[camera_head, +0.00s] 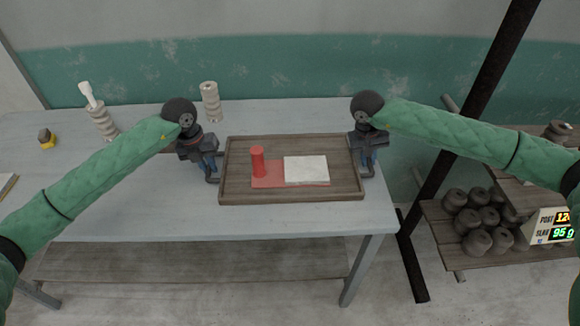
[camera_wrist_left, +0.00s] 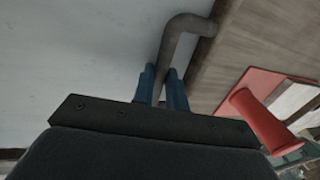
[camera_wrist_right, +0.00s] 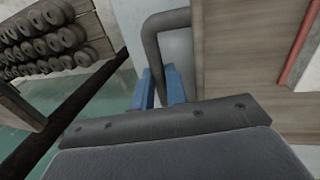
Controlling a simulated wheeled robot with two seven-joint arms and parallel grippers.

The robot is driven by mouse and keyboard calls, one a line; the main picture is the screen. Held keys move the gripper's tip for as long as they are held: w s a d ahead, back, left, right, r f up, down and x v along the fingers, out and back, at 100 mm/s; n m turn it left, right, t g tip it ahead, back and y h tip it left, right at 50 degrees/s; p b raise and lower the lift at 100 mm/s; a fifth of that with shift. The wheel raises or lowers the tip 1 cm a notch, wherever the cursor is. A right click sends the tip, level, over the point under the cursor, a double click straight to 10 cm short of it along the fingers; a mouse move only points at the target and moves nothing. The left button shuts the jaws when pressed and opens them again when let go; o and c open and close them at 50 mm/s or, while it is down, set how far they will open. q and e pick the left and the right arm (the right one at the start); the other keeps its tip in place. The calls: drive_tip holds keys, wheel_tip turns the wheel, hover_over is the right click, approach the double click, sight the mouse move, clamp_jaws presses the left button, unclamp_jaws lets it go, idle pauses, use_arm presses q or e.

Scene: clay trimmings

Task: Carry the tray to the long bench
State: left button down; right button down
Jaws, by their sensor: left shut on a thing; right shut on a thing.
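The wooden tray (camera_head: 291,197) is at the right end of a long pale bench (camera_head: 100,205), over or on its top; I cannot tell if it touches. On the tray are a red flat piece with an upright red cylinder (camera_head: 257,161) and a white slab (camera_head: 306,170). My left gripper (camera_head: 210,168) is shut on the tray's left handle, a dark bent bar (camera_wrist_left: 190,24). My right gripper (camera_head: 366,163) is shut on the right handle (camera_wrist_right: 152,38). The blue fingers close around each bar in the wrist views.
Two ribbed pale stacks, left (camera_head: 103,123) and right (camera_head: 211,102), stand at the bench's back. A small dark and yellow item (camera_head: 46,138) lies at the left. Right of the bench are a dark post (camera_head: 465,115) and a shelf of dark rounded lumps (camera_head: 478,241). The bench's left-middle is mostly clear.

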use_arm(q)
drive_tip(key=shift+r, duration=0.25)
use_arm(e)
drive_tip(key=shift+r, duration=0.25)
